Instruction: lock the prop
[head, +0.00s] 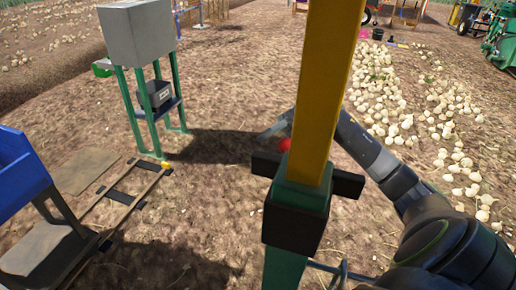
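The prop stands upright close in front of me, with a yellow upper bar (326,85) set into a green lower post (284,268). A dark collar (292,228) wraps the joint, and a dark crosspiece sticks out on both sides just above it. A small red part (285,144) shows at the left edge of the yellow bar. My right arm comes in from the right and passes behind the bar. The grey tip of my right gripper (272,131) shows beside the red part; the bar hides much of it, so its opening is unclear. My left gripper is out of view.
A grey box on a green stand (138,32) is at the upper left. A blue bin (20,178) and a rail-like frame (128,198) lie at the left. Many onions (400,100) cover the ground at right. Bare soil lies between stand and prop.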

